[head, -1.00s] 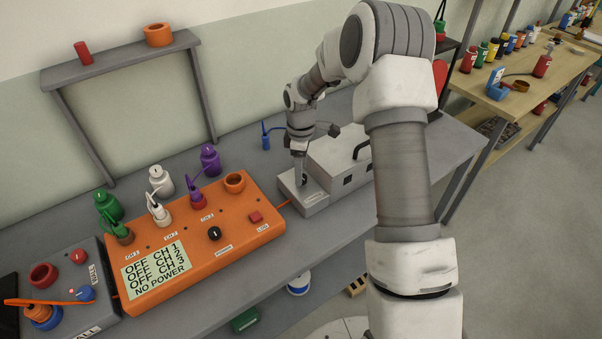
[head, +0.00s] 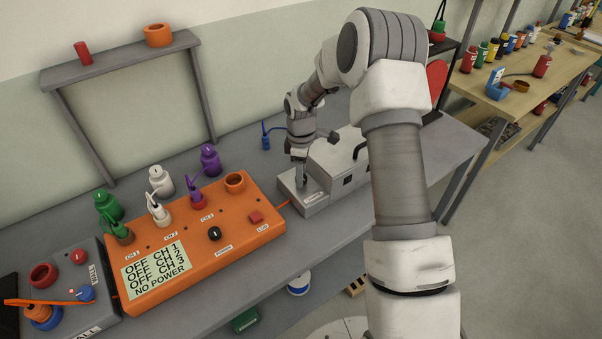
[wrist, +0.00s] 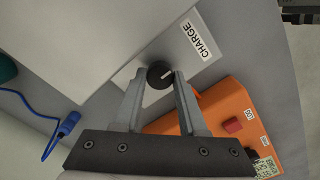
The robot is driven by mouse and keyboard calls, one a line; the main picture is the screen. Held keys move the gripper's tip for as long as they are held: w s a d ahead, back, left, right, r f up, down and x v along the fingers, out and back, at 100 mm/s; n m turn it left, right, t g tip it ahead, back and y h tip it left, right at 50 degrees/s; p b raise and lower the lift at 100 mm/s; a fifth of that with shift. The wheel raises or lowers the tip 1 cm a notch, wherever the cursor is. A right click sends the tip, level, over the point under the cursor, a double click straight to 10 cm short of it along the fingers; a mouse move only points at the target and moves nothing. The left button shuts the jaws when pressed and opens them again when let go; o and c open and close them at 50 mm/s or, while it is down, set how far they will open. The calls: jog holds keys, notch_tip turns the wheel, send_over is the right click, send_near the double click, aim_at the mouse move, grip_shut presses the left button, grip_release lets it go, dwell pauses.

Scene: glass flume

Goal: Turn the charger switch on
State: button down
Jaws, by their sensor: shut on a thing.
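The charger switch is a round black knob (wrist: 160,74) with a white mark, on a small light-grey box (head: 317,203) beside a label reading CHARGE (wrist: 202,37). In the wrist view, the mark points right and slightly up. My gripper (wrist: 162,76) has one finger on each side of the knob and is shut on it. In the head view, my gripper (head: 301,183) points down onto the box and hides the knob. The orange charger (head: 185,238) to the left has a display (head: 156,269) showing OFF for its channels and NO POWER.
A larger grey box with a handle (head: 335,160) stands right behind the switch box. A blue plug (head: 266,143) on a cable lies behind. Green, white and purple bottles (head: 210,160) stand behind the charger. Bench space in front of the switch box is clear.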

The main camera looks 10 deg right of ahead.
jog(key=shift+m, duration=0.4)
jog(key=m+b, duration=0.2)
jog(key=m, duration=0.1)
jog(key=shift+m, duration=0.3)
jog(key=m+b, duration=0.1)
jog(key=m, duration=0.3)
jog(key=shift+m, duration=0.3)
jog(key=m, duration=0.4)
jog(key=shift+m+b, duration=0.3)
jog(key=shift+b, duration=0.1)
jog(key=m, duration=0.4)
jog(key=shift+w, duration=0.1)
jog(key=shift+m, duration=0.4)
jog(key=shift+c, duration=2.3)
grip_release()
